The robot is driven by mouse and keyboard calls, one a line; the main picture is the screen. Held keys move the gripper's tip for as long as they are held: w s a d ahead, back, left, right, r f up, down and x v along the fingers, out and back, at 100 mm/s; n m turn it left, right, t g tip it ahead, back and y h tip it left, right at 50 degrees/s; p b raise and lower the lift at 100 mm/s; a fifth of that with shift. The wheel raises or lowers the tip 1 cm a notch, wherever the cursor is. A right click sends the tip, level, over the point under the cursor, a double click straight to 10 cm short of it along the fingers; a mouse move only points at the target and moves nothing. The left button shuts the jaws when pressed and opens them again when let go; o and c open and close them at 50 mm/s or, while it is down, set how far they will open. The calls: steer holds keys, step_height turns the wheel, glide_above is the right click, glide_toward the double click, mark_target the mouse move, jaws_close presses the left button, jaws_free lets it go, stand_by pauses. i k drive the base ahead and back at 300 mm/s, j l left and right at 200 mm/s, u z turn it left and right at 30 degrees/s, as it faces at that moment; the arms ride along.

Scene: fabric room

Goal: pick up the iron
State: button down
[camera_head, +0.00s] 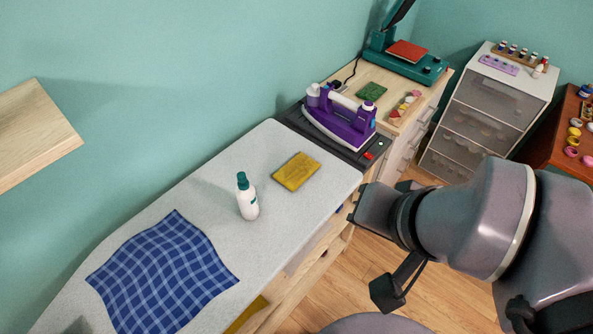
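The iron (333,122) is purple with a white handle. It rests on a dark stand (372,158) at the far right end of the ironing board (250,165). The stand has a small red switch at its front corner. My gripper (366,212) is at the end of my grey arm, beside the board's right edge, below and to the right of the iron in the picture. It is apart from the iron. Its fingers are seen from behind, so I cannot tell whether they are open.
A white bottle with a green cap (248,198), a yellow sponge-like pad (296,171) and a blue checked cloth (163,273) are on the board. A wooden cabinet with a green heat press (405,62) stands behind the iron. A wooden shelf (35,130) juts out at left.

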mark_target(348, 128)
steer(key=i+l+u, duration=0.55)
steer(key=l, duration=0.35)
steer(key=i+l+u, duration=0.15)
steer(key=l+u, duration=0.15)
steer(key=l, duration=0.2)
steer(key=i+l+u, duration=0.15)
steer(key=l+u, duration=0.15)
steer(key=l, duration=0.25)
steer(key=l+u, duration=0.3)
steer(key=l, duration=0.3)
steer(key=l+u, duration=0.25)
steer(key=l, duration=0.35)
steer(key=i, duration=0.1)
